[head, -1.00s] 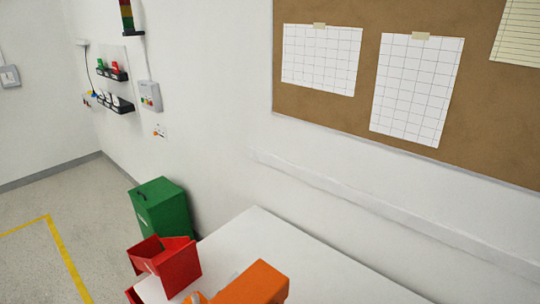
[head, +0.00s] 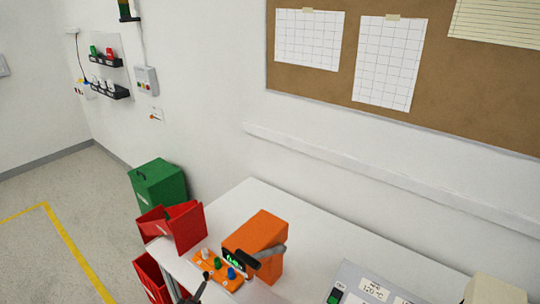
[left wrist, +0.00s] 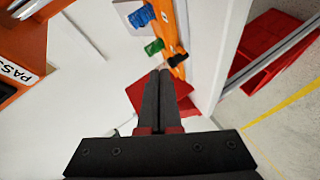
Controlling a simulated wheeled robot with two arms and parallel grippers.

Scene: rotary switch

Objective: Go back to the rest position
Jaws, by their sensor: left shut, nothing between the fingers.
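My left gripper (head: 203,284) is a thin dark shape at the lower left of the head view, in front of the orange knob panel (head: 226,281). In the left wrist view its two dark fingers (left wrist: 160,77) are together, with nothing between them. The panel carries a white knob (head: 205,253), a green knob (head: 217,263) and a blue knob (head: 231,273). A black knob (left wrist: 178,59) shows beside the fingertips in the left wrist view; I cannot tell how far apart they are.
An orange box (head: 258,232) stands on the white table (head: 320,232) beside the panel. Red bins (head: 188,229) sit at the table's left end, with a green bin (head: 160,185) behind. A grey control box (head: 365,288) is at the lower right. The table's back middle is clear.

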